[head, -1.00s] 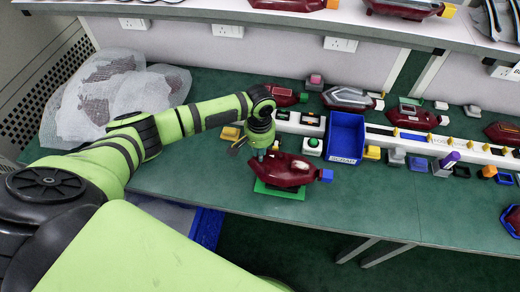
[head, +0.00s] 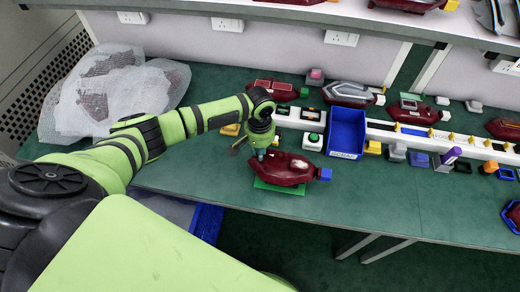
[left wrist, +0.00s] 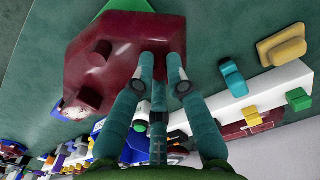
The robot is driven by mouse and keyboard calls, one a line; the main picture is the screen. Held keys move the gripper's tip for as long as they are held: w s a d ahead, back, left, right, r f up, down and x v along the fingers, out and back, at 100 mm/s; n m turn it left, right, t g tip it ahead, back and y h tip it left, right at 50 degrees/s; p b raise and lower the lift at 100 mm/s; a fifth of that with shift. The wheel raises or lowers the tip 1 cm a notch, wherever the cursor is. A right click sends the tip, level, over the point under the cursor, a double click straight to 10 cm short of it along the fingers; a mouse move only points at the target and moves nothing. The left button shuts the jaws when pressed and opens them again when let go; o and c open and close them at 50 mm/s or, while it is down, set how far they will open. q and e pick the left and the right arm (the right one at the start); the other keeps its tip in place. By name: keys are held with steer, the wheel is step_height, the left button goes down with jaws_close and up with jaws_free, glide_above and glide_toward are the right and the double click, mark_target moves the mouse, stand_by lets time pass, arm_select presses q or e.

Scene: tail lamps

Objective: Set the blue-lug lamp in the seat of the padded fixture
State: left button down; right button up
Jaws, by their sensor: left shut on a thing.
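The blue-lug lamp (head: 290,168) is a dark red lamp body with a blue lug (head: 326,174) at its right end. My left gripper (head: 261,156) is shut on its left part, from above. A green pad (head: 278,187) shows below the lamp near the table's front edge; the lamp hides most of it. I cannot tell whether they touch, nor whether the pad belongs to the padded fixture. In the left wrist view the fingertips (left wrist: 163,72) meet the red lamp (left wrist: 110,62), with a bit of green (left wrist: 128,5) behind it. My right gripper is not in view.
A blue bin (head: 347,132) stands behind and right of the lamp. A white rail (head: 405,133) with small coloured blocks runs along the table. Several other red lamps (head: 348,93) lie at the back. Bubble wrap (head: 110,90) lies at the left. Green table right of the lamp is clear.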

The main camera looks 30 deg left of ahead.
arm_select(q)
steer(key=c, duration=1.2)
jaws_free()
step_height(320, 180, up, 12)
steer(key=shift+r, duration=0.1)
